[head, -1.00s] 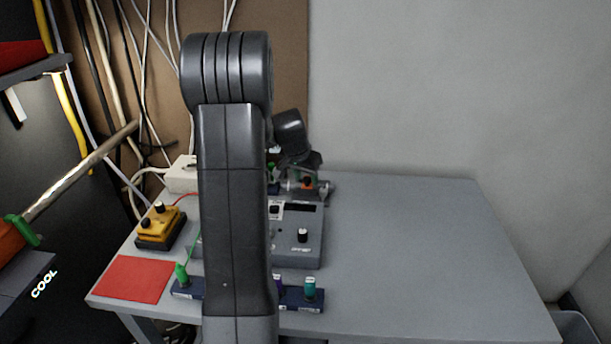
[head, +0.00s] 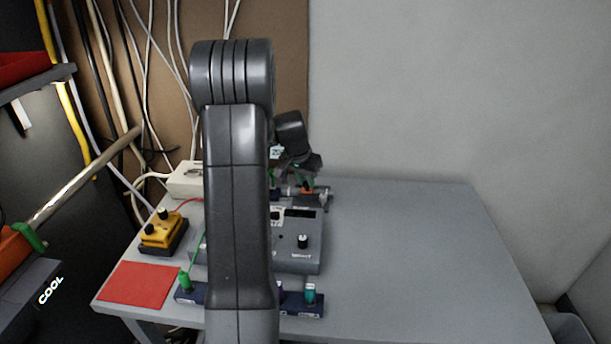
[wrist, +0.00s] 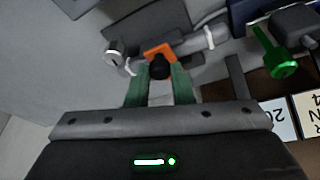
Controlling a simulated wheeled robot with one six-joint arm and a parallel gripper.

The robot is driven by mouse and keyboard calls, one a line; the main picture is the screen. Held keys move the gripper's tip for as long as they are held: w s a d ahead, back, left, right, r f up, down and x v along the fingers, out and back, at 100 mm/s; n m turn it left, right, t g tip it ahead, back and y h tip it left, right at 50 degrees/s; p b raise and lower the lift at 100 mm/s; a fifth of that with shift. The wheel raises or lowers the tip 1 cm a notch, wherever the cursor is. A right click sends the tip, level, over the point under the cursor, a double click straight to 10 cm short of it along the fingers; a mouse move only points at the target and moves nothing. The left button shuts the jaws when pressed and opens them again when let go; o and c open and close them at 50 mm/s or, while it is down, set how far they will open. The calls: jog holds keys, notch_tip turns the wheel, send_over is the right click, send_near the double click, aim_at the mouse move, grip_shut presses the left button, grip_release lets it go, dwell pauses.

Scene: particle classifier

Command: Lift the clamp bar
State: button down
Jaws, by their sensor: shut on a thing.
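The clamp bar (wrist: 158,50) shows in the wrist view as a short orange piece with a black knob (wrist: 160,68). It sits across a grey metal holder with a pale cylinder (wrist: 205,40). The green fingers of my gripper (wrist: 159,84) are shut on the black knob, one on each side. In the head view my gripper (head: 306,182) is at the back of the table, just above the orange clamp bar (head: 308,190). My arm hides part of this area. I cannot tell whether the bar is clear of its holder.
A grey instrument box (head: 300,258) with knobs stands in front on the grey table (head: 420,250). A yellow box (head: 162,232), a red mat (head: 138,284) and a dark blue strip with plugs (head: 318,308) are nearby. A green-handled part (wrist: 283,65) is close right. The table's right side is clear.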

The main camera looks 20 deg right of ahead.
jog(key=shift+w+d+r+g+y+p, duration=0.2)
jog(key=shift+w+r+g+y+p, duration=0.3)
jog(key=shift+p, duration=1.25)
jog(key=shift+w+d+r+g+y+p, duration=0.2)
jog(key=shift+r+g+p, duration=0.5)
jog(key=shift+p, duration=1.05)
jog(key=w+g+p, duration=0.1)
jog(key=p, duration=0.2)
jog(key=shift+d+g+y, duration=0.15)
jog(key=shift+g+y, duration=0.15)
jog(key=shift+g, duration=0.1)
jog(key=shift+w+d+g+y+p, duration=0.3)
jog(key=shift+w+g+y+p, duration=0.25)
jog(key=shift+g+p, duration=0.6)
jog(key=shift+n+t, duration=0.25)
jog(key=shift+n, duration=0.05)
jog(key=c, duration=1.3)
grip_release()
jog(key=shift+o, duration=0.2)
jog(key=shift+w, duration=0.1)
jog(key=b+v, duration=0.1)
jog(key=v, duration=0.6)
jog(key=shift+r, duration=0.25)
